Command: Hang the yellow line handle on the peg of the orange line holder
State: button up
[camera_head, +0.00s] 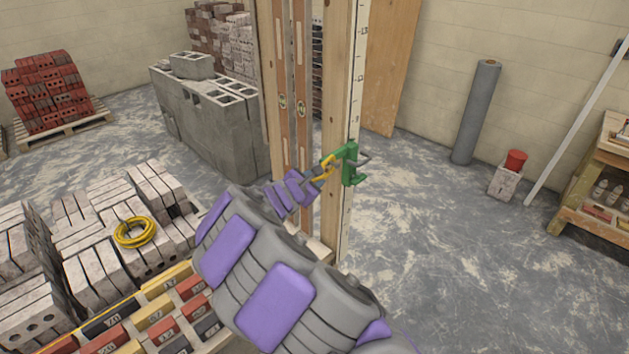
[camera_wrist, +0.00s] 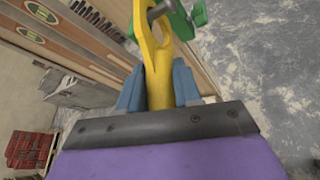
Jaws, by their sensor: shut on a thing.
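My gripper (camera_head: 307,182) is shut on the yellow line handle (camera_head: 324,168), beside the wooden post. In the wrist view, the yellow handle (camera_wrist: 159,88) stands between the blue-grey fingers of my gripper (camera_wrist: 158,92). Its eye is at the top edge of that view. A green line holder (camera_head: 350,166) is fixed on the post; I see no orange one. In the wrist view, the green holder (camera_wrist: 181,20) is right behind the eye, and a grey peg (camera_wrist: 158,11) shows at the eye's opening. I cannot tell for sure whether it passes through.
The wooden post (camera_head: 338,105) carries a measuring scale; spirit levels (camera_head: 300,70) stand left of it. Grey blocks with a yellow coil (camera_head: 135,232) lie at left.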

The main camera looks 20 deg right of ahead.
jog(key=shift+w+a, duration=0.1)
jog(key=shift+a, duration=0.2)
jog(key=shift+d+r, duration=0.1)
jog(key=shift+r, duration=0.15)
jog(key=shift+d+r+p, duration=0.25)
jog(key=shift+d+p, duration=0.2)
jog(key=shift+a, duration=0.1)
jog(key=shift+s, duration=0.25)
jog(key=s+d+b, duration=0.3)
jog(key=s+b, duration=0.3)
jog(key=s, duration=0.1)
jog(key=shift+s, duration=0.25)
dwell(0.9)
dwell(0.5)
